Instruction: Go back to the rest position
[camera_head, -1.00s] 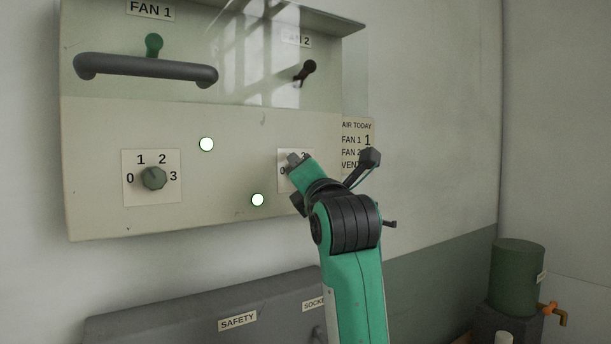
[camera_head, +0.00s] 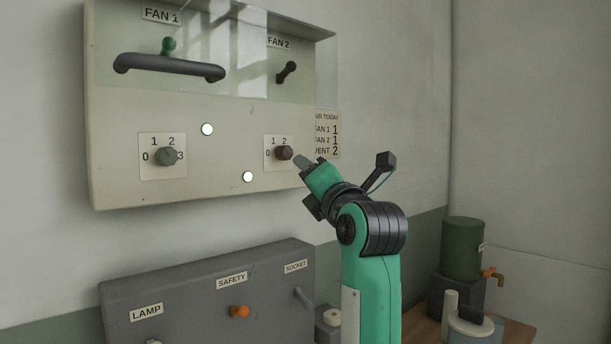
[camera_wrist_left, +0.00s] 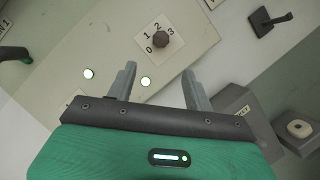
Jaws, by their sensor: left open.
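My left gripper (camera_head: 303,162) is on the green arm in the lower right half of the head view. It is just to the right of the brown right dial knob (camera_head: 284,153) and apart from it. In the left wrist view my left gripper (camera_wrist_left: 159,71) shows two spread grey fingers with nothing between them. The brown knob also shows there (camera_wrist_left: 162,40), beyond the fingertips. My right gripper is in neither view.
A grey box (camera_head: 190,290) lies below. A green drum (camera_head: 462,248) stands at right, with open wall above.

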